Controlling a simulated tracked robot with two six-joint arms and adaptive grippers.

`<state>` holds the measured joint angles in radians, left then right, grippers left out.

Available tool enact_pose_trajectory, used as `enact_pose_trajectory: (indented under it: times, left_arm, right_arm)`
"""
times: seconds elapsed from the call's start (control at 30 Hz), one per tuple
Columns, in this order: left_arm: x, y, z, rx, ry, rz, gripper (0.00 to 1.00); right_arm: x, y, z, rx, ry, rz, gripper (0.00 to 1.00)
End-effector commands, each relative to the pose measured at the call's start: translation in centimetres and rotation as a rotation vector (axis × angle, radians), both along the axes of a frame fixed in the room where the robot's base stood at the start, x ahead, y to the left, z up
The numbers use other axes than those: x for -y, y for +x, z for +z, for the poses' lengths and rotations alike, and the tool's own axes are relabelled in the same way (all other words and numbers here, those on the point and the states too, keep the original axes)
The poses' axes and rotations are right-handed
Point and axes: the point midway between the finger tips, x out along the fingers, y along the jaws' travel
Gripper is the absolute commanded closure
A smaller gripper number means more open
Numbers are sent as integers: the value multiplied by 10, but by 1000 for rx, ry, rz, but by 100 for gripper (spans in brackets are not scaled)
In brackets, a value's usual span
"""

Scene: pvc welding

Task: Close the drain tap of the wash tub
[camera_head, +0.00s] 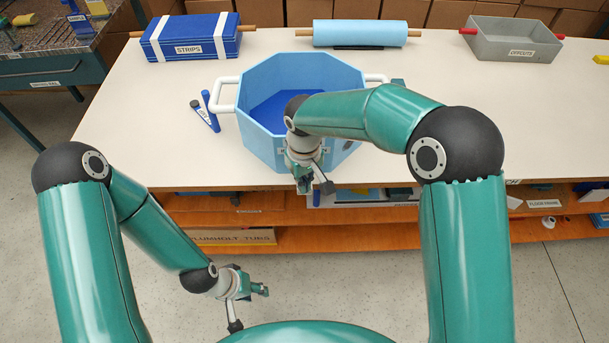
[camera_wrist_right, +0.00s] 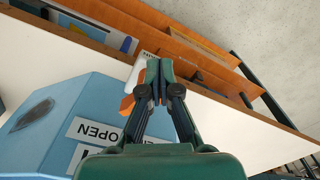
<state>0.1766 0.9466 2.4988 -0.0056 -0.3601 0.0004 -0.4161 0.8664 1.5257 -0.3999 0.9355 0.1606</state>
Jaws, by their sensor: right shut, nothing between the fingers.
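The light-blue octagonal wash tub (camera_head: 262,82) stands on the table with white side handles. My right gripper (camera_head: 304,187) is shut and empty, pointing down at the tub's near side, where the arm hides part of the wall. In the right wrist view its shut fingers (camera_wrist_right: 153,70) are just beside the tub wall (camera_wrist_right: 62,110), which bears an OPEN label (camera_wrist_right: 98,131). A small orange part (camera_wrist_right: 127,104), perhaps the tap lever, shows beside the fingers, mostly hidden; contact is unclear. My left gripper (camera_head: 262,290) hangs low in front of the table, away from the tub, its jaw gap unclear.
Blue marker-like items (camera_head: 208,111) lie left of the tub. A blue STRIPS box (camera_head: 190,28), a light-blue roll (camera_head: 362,33) and a grey OFFCUTS tray (camera_head: 505,40) line the back.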

Motion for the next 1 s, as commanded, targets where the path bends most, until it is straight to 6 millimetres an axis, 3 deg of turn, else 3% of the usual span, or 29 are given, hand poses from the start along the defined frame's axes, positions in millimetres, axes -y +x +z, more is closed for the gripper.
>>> enact_pose_trajectory:
  times: [1.0]
  left_arm:
    - [0, 0, 0, 0, 0, 0, 60]
  right_arm:
    - [-8, 2, 0, 0, 0, 0, 100]
